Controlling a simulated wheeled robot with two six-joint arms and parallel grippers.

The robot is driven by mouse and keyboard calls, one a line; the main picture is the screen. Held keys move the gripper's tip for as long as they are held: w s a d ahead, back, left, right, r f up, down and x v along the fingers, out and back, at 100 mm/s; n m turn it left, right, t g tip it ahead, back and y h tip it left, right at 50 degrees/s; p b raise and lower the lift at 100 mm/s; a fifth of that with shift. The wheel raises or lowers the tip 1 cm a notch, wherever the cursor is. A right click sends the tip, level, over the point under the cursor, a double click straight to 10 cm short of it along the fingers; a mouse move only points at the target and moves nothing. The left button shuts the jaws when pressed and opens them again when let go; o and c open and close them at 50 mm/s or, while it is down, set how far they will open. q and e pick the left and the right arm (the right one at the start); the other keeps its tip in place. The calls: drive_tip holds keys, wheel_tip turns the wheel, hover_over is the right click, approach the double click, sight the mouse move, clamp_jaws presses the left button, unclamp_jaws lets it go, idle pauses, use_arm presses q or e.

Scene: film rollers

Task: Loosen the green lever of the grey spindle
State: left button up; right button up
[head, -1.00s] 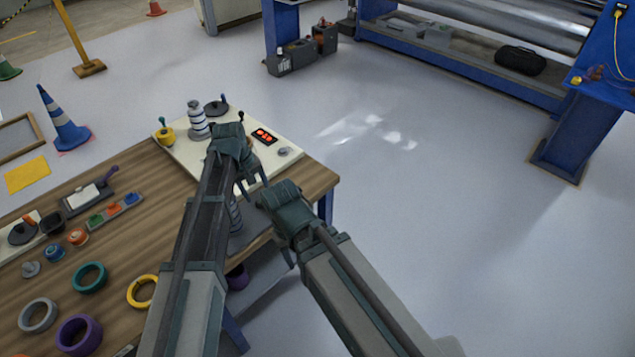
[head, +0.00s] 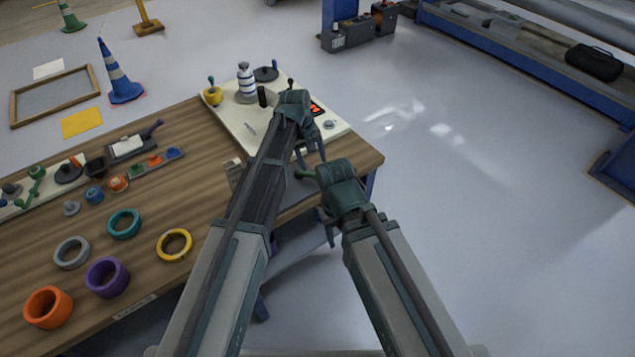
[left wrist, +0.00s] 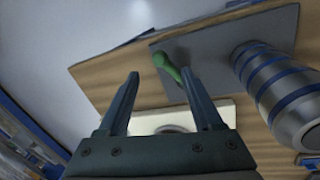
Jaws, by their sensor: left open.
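The grey spindle (left wrist: 285,95), banded in blue, stands at the right of the left wrist view; my left arm hides most of it in the head view. Its green lever (left wrist: 174,70) sticks out over a grey plate (left wrist: 218,62). A bit of the lever also shows in the head view (head: 304,174). My left gripper (head: 311,160) is open and empty, pointing down near the lever. In the left wrist view the lever's end appears between its fingertips (left wrist: 159,73), by the right finger; I cannot tell whether they touch. My right gripper (head: 328,232) is beside it, its jaws unclear.
A cream board (head: 235,125) carries a white-and-dark banded spindle (head: 246,85), a yellow pot (head: 212,96) and a red display (head: 316,108). Several coloured rings, such as a yellow one (head: 174,245), lie on the wooden table (head: 205,200). The floor right of the table is clear.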

sight(308, 174)
use_arm(q)
drive_tip(key=f+b, duration=0.2)
drive_tip(key=d+f+b, duration=0.1)
drive_tip(key=f+b, duration=0.4)
drive_tip(key=f, duration=0.1)
drive_tip(key=shift+w+d+f, duration=0.2)
drive_tip(key=shift+w, duration=0.15)
clamp_jaws()
drive_tip(key=shift+d, duration=0.1)
idle(0.9)
